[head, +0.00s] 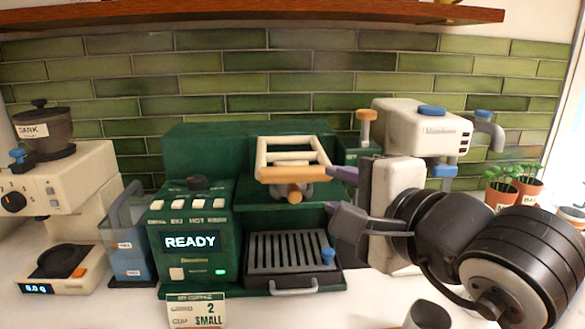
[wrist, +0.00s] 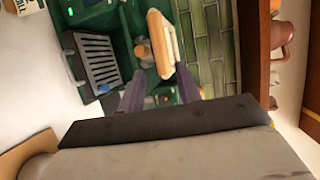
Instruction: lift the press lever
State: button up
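The press lever (head: 292,150) is a cream frame-shaped bar on the front of the dark green coffee machine (head: 215,150). In the wrist view the lever (wrist: 165,42) shows as a cream bar with a tan front, just beyond my fingertips. My gripper (head: 333,192) is to the right of the lever in the head view, its fingers pointing left. In the wrist view my gripper (wrist: 160,82) has its purple-grey fingers apart with nothing between them. I cannot tell whether a fingertip touches the lever.
A wooden handle (head: 294,193) sits just below the lever. The drip tray (head: 290,253) is lower, with a blue knob (head: 328,256). A cream grinder (head: 65,185) stands left, a cream machine (head: 415,125) behind my arm, potted plants (head: 503,187) right. A wooden shelf (head: 250,14) runs above.

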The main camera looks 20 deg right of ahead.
aim_at(300, 175)
jog(key=p+x, duration=0.3)
jog(key=x, duration=0.8)
jog(key=shift+r, duration=0.1)
jog(key=shift+w+f+p, duration=0.2)
jog(key=shift+w+p, duration=0.1)
jog(key=shift+w, duration=0.25)
grip_shut()
